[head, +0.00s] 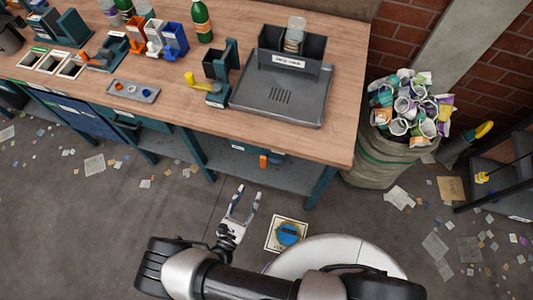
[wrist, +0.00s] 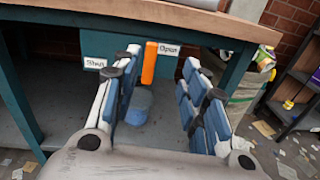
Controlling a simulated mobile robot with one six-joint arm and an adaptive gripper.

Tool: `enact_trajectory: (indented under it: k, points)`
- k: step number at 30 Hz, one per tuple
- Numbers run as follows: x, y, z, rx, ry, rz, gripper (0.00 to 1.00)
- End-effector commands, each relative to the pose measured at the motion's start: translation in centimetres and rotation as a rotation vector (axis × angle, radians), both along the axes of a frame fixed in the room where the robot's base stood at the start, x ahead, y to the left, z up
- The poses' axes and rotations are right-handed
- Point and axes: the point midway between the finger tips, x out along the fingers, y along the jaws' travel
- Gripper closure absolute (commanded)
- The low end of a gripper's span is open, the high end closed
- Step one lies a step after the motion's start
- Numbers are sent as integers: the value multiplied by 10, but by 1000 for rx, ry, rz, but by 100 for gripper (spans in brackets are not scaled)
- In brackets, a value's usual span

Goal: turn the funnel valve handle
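The orange valve handle (wrist: 149,62) stands nearly upright under the bench edge in the wrist view. A "Shut" label (wrist: 95,63) is to its left and an "Open" label (wrist: 169,49) is close on its right. In the head view the handle (head: 263,161) is a small orange piece at the bench front. My gripper (head: 248,192) is open and empty in front of the bench. In the wrist view its fingers (wrist: 163,60) show on either side of the handle, which appears ahead of them; contact cannot be told. The funnel is not clearly identifiable.
The wooden bench top (head: 310,140) overhangs the handle, and a teal leg (head: 322,187) stands to its right. A blue rounded object (wrist: 137,105) shows below the handle. A full waste sack (head: 385,165) stands right of the bench. Scraps litter the floor.

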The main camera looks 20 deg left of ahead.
Motion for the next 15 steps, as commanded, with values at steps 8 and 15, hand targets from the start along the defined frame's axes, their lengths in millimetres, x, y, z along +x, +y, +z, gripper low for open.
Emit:
enact_trajectory:
  k: [8, 15]
  points:
    - [-7, -5, -22, -49, -22, 116, 60]
    - [33, -2, -22, -48, -21, 106, 60]
